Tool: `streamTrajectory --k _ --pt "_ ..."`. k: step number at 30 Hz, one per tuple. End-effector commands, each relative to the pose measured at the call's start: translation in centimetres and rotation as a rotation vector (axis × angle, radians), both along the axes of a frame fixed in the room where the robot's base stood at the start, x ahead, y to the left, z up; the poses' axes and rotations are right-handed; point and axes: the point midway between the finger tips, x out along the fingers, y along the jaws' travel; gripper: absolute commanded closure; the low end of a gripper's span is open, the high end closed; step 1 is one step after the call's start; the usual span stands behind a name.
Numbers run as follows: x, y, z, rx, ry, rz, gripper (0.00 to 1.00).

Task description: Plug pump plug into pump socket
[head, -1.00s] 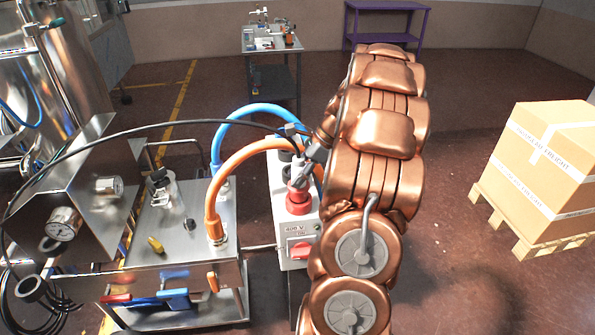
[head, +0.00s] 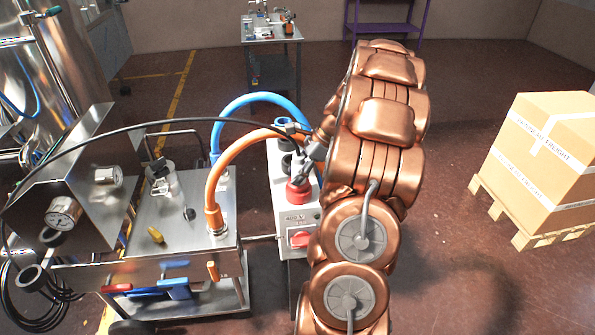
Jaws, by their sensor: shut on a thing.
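The pump socket box (head: 287,220) is light grey with "400 V" lettering, a red rotary switch (head: 300,239) low on its front and a red round socket or plug part (head: 298,191) above it. My gripper (head: 312,155) is shut on the pump plug (head: 299,173), which has a grey body and a black cable (head: 160,123) looping to the left. The plug is directly above the red part and looks in line with it. The arm and small size hide whether the plug is seated.
The steel machine (head: 170,225) with gauges, a blue hose (head: 250,96) and an orange hose (head: 225,170) stands left, the hoses arching close to the socket box. A carton on a pallet (head: 545,165) is at right. A bench (head: 271,45) and purple shelf (head: 385,22) stand behind.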

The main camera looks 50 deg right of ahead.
Motion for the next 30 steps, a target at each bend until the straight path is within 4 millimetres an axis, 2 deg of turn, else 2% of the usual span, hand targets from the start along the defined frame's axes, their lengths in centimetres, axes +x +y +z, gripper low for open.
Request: streamTrajectory --k 30 --pt "0.0 0.03 -0.59 0.001 0.0 0.001 1.0"
